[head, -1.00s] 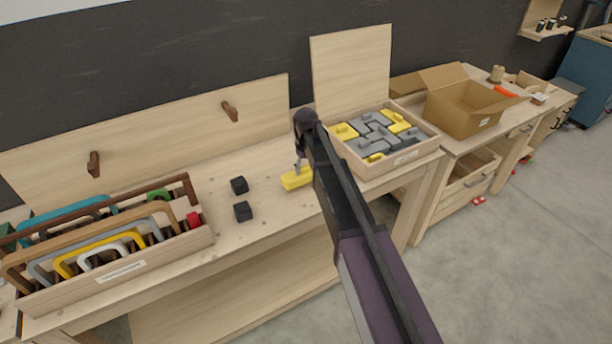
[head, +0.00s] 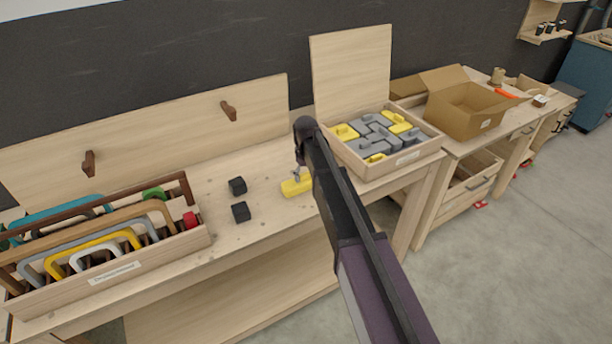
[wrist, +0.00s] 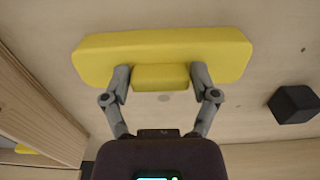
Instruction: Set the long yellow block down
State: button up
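The long yellow block (head: 297,185) is at the bench top, right of the two black cubes and left of the puzzle tray. In the wrist view the long yellow block (wrist: 160,50) lies crosswise, with a raised grip piece on its near side. My gripper (wrist: 160,77) has one finger on each end of that grip piece and looks shut on it. In the head view my gripper (head: 299,172) is just above the block, partly hidden by my arm. The block is at or very near the bench surface; I cannot tell if it touches.
Black cubes (head: 237,186) (head: 241,212) stand left of the block. A wooden tray (head: 408,159) of grey and yellow pieces is close on the right. A crate (head: 160,262) of coloured frames is at left. An open cardboard box (head: 465,108) stands farther right. Bare bench top surrounds the block.

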aim_at(306, 174)
jog(key=shift+o, duration=0.4)
jog(key=shift+r, duration=0.25)
notch_tip(306, 174, up, 12)
jog(key=p, duration=1.2)
jog(key=shift+f, duration=0.1)
dwell(0.6)
jog(key=s+d+m, duration=0.6)
jog(key=s+d, duration=1.7)
jog(key=s, duration=0.2)
jog(key=shift+s+m, duration=0.25)
jog(key=shift+m, duration=0.15)
